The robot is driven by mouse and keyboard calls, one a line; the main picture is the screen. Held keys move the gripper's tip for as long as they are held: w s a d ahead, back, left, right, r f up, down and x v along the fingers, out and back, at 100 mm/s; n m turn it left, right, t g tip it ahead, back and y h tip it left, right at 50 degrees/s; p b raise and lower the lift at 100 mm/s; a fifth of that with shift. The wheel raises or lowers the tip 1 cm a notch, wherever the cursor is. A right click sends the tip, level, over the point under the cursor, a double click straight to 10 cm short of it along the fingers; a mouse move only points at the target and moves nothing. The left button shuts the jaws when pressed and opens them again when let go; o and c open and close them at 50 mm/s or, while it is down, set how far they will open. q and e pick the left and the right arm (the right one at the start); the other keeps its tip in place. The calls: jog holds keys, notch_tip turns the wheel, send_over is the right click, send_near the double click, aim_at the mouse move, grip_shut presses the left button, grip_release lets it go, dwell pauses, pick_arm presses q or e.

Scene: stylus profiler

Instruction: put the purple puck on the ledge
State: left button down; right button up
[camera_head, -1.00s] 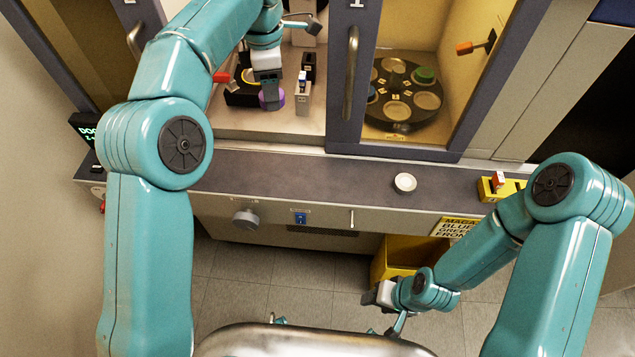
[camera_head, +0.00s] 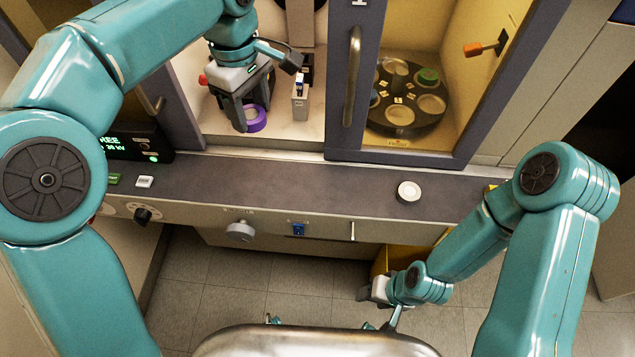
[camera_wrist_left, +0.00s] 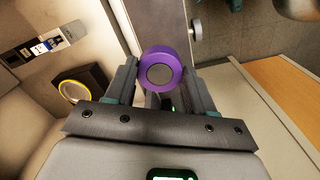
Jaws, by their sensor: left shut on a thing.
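The purple puck (camera_head: 258,124) is a short round piece with a grey centre. It is inside the open left bay, close to the bay's front edge. My left gripper (camera_head: 248,126) reaches down into the bay and is shut on the puck. In the left wrist view the puck (camera_wrist_left: 171,60) sits between the two fingertips (camera_wrist_left: 160,75). Whether it touches the bay floor I cannot tell. The ledge (camera_head: 290,180) is the dark grey strip along the machine's front, just outside the bay. My right gripper (camera_head: 374,290) hangs low in front of the machine; its jaws are unclear.
A white round dish (camera_head: 409,191) sits on the ledge's right part. A small upright block (camera_head: 300,98) stands right of my left gripper in the bay. A door frame with a handle (camera_head: 352,80) divides the bays. The ledge's middle is clear.

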pick_arm(q)
jog(key=shift+f+m, duration=0.2)
jog(key=shift+m, duration=0.1)
send_over(269, 185)
notch_tip(269, 185, down, 15)
jog(key=shift+r, duration=0.1)
jog(key=shift+s+f, duration=0.15)
jog(key=shift+f, duration=0.15)
jog(key=f, duration=0.4)
jog(key=shift+w+f, duration=0.2)
jog(key=shift+s, duration=0.1)
jog(key=shift+f, duration=0.3)
jog(key=shift+c, duration=2)
grip_release()
jog(key=shift+r, duration=0.1)
